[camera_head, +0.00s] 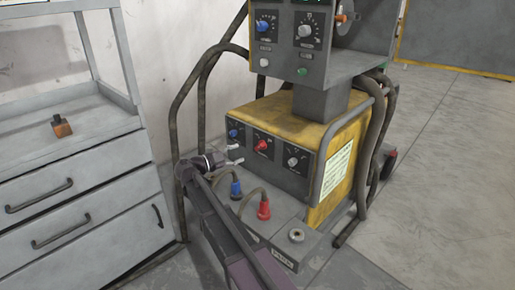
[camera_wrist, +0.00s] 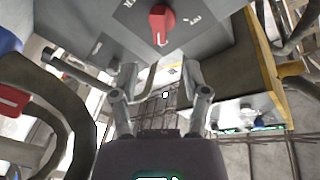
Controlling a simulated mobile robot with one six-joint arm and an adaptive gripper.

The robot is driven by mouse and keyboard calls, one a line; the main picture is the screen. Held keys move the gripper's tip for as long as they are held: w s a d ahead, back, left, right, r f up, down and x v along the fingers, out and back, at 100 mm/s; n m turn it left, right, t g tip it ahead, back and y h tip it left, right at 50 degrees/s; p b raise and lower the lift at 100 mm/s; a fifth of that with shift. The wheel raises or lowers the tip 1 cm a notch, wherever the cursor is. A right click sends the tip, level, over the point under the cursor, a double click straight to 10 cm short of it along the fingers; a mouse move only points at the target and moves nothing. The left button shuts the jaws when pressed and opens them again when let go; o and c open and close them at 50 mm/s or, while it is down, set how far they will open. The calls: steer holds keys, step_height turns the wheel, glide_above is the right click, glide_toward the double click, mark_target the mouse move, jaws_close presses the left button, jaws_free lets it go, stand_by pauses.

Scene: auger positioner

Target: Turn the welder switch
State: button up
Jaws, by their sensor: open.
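The welder has a yellow body (camera_head: 338,180) and a dark lower front panel with a blue knob (camera_head: 233,133), a red switch knob (camera_head: 262,145) and a pale knob (camera_head: 293,161). The red switch also shows at the top of the wrist view (camera_wrist: 160,22), on a grey panel with white markings. My gripper (camera_head: 235,154) is open in front of this panel, left of and slightly lower than the red switch in the head view. In the wrist view its spread fingers (camera_wrist: 160,72) are empty, and the switch lies beyond the fingertips, apart from them.
A blue plug (camera_head: 236,190) and a red plug (camera_head: 264,210) with cables stand on the welder's lower ledge, close to my arm. An upper control box (camera_head: 303,62) overhangs the panel. Thick hoses (camera_head: 176,110) loop at the left. A drawer cabinet (camera_head: 90,195) stands further left.

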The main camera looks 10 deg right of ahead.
mark_target(258, 147)
steer(key=x, duration=0.9)
steer(key=shift+a, duration=0.1)
steer(key=shift+c, duration=0.2)
jaws_close()
